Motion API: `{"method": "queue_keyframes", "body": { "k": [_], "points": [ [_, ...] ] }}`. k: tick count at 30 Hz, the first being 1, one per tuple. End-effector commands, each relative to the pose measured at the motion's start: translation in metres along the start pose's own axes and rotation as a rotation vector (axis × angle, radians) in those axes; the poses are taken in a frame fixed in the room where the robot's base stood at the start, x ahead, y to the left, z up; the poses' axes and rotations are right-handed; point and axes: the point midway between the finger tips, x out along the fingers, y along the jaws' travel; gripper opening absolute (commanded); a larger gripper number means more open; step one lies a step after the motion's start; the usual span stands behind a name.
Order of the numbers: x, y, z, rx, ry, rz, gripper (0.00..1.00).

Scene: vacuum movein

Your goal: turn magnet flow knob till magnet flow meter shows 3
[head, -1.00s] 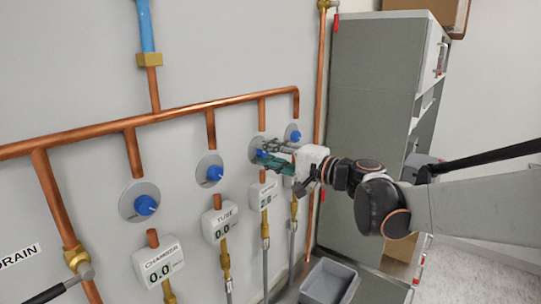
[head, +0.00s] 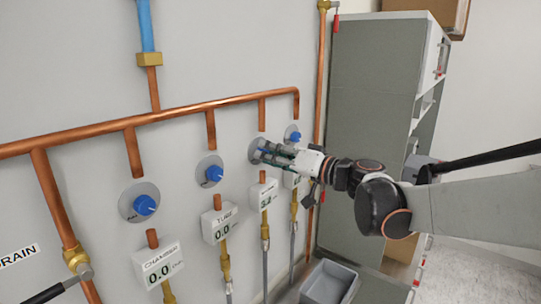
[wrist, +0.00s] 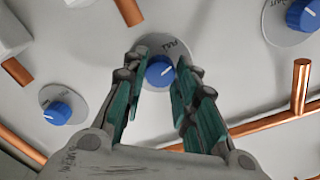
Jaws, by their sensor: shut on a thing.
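The magnet flow knob is a blue knob with a white line on a grey round plate; the knob (wrist: 160,70) is in the middle of the wrist view. My gripper (head: 262,150) is at the third plate from the left in the head view, its fingers shut on the knob and mostly hiding it there. In the wrist view my gripper (wrist: 158,88) has one green-padded finger on each side of the knob. The white meter (head: 264,194) below it has a label too small to read; its digits seem to start with 3, the rest unclear.
Similar knobs sit to the left, the chamber knob (head: 145,205) and tube knob (head: 214,174), with another blue knob (head: 295,136) close on the right. The chamber meter (head: 159,263) and tube meter (head: 221,225) show 0.0. Copper pipes (head: 180,113) run above. A grey bin (head: 329,283) stands below.

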Motion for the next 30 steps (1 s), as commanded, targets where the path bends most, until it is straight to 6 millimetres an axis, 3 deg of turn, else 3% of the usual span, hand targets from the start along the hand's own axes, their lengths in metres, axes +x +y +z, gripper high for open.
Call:
{"method": "queue_keyframes", "body": {
  "k": [23, 24, 25, 26, 30],
  "points": [
    [-0.0003, 0.0004, 0.0007, -0.097, -0.001, 0.001, 0.03],
    [-0.0003, 0.0004, 0.0007, -0.097, -0.001, 0.001, 0.36],
    [-0.0003, 0.0003, 0.0006, -0.097, -0.001, 0.001, 0.43],
    [-0.0002, 0.0003, 0.0006, -0.097, -0.001, 0.001, 0.48],
    [-0.0002, 0.0002, 0.0003, -0.096, 0.000, 0.000, 0.48]
  ]
}}
